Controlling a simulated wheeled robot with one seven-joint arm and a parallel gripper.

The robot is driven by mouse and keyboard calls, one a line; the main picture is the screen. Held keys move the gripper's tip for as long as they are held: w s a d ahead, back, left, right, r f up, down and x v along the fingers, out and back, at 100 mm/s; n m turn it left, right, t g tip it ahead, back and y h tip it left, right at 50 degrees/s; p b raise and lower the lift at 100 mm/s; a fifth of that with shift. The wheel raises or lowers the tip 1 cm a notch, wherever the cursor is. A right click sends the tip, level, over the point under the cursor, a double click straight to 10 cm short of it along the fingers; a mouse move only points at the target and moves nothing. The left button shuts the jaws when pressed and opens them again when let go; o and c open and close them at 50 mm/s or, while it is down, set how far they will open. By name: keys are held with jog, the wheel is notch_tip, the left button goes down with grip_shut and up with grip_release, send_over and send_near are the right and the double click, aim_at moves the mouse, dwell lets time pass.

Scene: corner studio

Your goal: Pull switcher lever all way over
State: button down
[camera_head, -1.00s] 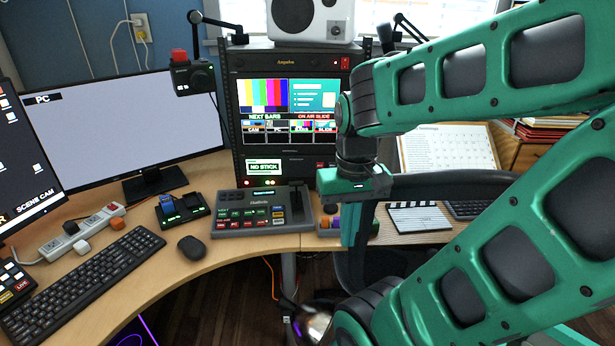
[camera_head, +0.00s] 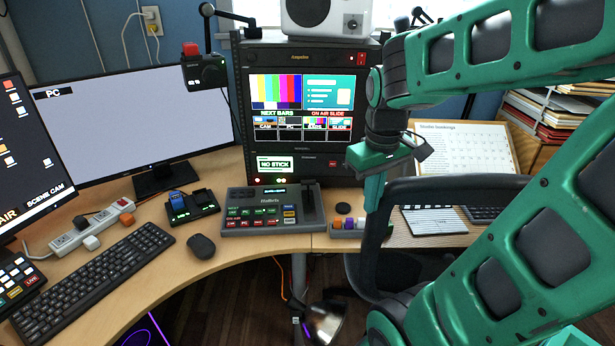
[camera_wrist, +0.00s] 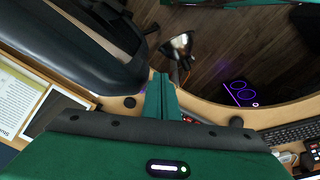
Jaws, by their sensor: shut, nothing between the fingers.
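The switcher (camera_head: 268,208) is a grey panel with rows of lit green, red, white and blue buttons, on the desk left of my gripper in the head view. Its dark lever (camera_head: 310,203) stands upright in a slot at the panel's right end. My gripper (camera_head: 373,208) is shut and empty, fingers pointing down, to the right of the lever and apart from it. In the wrist view the shut fingers of my gripper (camera_wrist: 160,100) reach over the desk edge; I cannot make out the lever there.
A small box with coloured knobs (camera_head: 352,228) sits between the switcher and my gripper. A chair (camera_head: 375,245) stands at the desk's front right. A clapperboard (camera_head: 433,220), mouse (camera_head: 201,246) and keyboard (camera_head: 92,279) lie on the desk (camera_head: 215,275). A monitor rack (camera_head: 240,120) rises behind the switcher.

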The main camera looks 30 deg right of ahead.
jog(key=w+d+r+n+t+h, duration=0.1)
jog(key=w+r+n+t, duration=0.1)
jog(key=w+n, duration=0.95)
jog(key=n+t, duration=0.1)
jog(key=n, duration=0.1)
send_near(308, 181)
jog(key=x, duration=0.6)
jog(key=shift+w+f, duration=0.15)
jog(key=shift+f, duration=0.1)
jog(key=shift+w, duration=0.1)
jog(key=shift+w+d+f, duration=0.1)
jog(key=shift+w+d, duration=0.3)
jog(key=shift+w, duration=0.2)
jog(key=shift+w+d+f, duration=0.1)
jog(key=shift+w+d, duration=0.25)
jog(key=shift+w, duration=0.25)
jog(key=shift+s, duration=0.1)
